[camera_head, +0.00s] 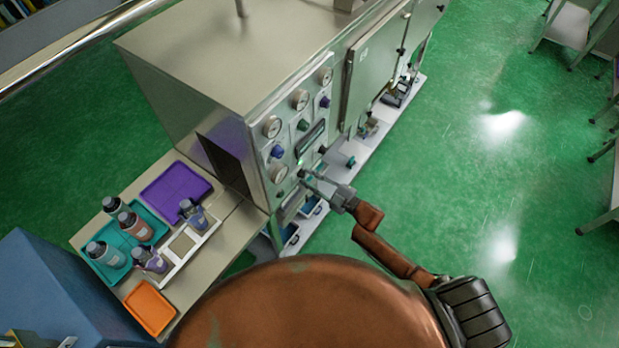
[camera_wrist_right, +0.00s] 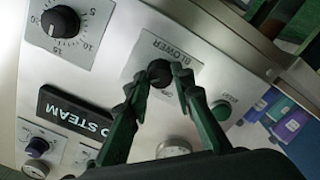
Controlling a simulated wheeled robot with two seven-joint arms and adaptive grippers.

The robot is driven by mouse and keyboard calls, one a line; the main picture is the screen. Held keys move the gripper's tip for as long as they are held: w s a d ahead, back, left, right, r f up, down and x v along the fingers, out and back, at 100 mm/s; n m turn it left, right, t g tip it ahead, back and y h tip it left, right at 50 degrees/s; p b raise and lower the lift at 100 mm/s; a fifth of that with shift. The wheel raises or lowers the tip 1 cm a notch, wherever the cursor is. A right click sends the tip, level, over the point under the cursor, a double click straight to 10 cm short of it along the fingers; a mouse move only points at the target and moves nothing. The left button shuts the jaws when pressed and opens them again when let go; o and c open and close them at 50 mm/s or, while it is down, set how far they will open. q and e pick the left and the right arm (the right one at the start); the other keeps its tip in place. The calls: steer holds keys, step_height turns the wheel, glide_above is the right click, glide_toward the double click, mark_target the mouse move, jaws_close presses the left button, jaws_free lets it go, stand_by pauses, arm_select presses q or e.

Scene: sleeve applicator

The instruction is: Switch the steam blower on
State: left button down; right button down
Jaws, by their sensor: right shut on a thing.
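The steam blower's black knob (camera_wrist_right: 159,73) sits on a light plate (camera_wrist_right: 150,58) marked BLOWER, which shows upside down in the right wrist view. My right gripper (camera_wrist_right: 158,84) has its two dark fingers on either side of this knob and is shut on it. In the head view my right gripper (camera_head: 308,180) reaches from the right to the front panel of the steel machine (camera_head: 225,60), and it covers the knob there. The way the knob is turned cannot be told. My left gripper is not in view.
The panel holds a black STEAM display (camera_wrist_right: 74,113), a numbered dial (camera_wrist_right: 60,21), a green button (camera_wrist_right: 222,110) and several gauges (camera_head: 300,99). Left of the machine, a bench carries bottles (camera_head: 107,254), a purple tray (camera_head: 170,190) and an orange tray (camera_head: 150,307).

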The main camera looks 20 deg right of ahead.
steer(key=shift+f, duration=0.1)
stand_by(0.3)
steer(key=c, duration=1.7)
jaws_free()
steer(key=shift+o, duration=0.2)
steer(key=v, duration=1.2)
